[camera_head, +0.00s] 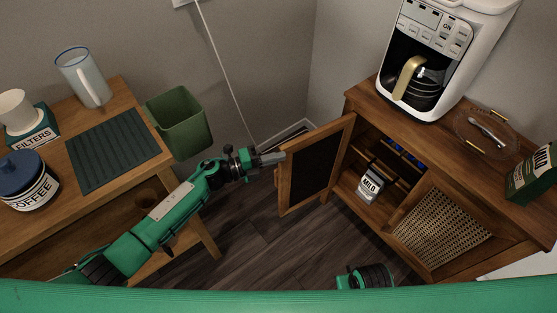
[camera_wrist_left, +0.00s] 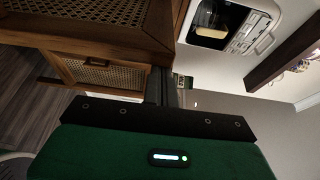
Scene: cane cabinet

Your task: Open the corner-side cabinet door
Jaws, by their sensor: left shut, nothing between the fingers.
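The cane cabinet (camera_head: 438,190) stands at the right in the head view. Its corner-side door (camera_head: 316,163), a wooden frame around a dark panel, stands swung well out from the opening. The shelves inside show. My left gripper (camera_head: 274,158) is shut and empty at the door's upper free edge; I cannot tell whether it touches. The cabinet's other door (camera_head: 440,226), with cane mesh, is closed. In the left wrist view a cane front with a small handle (camera_wrist_left: 96,62) shows above my gripper (camera_wrist_left: 163,85). My right gripper is not in view.
A black and white package (camera_head: 371,184) sits inside the cabinet. A coffee maker (camera_head: 428,60) and a glass tray (camera_head: 487,128) stand on top. A green bin (camera_head: 180,122) and a wooden table (camera_head: 133,105) are at the left. Dark floor (camera_head: 262,235) is clear before the cabinet.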

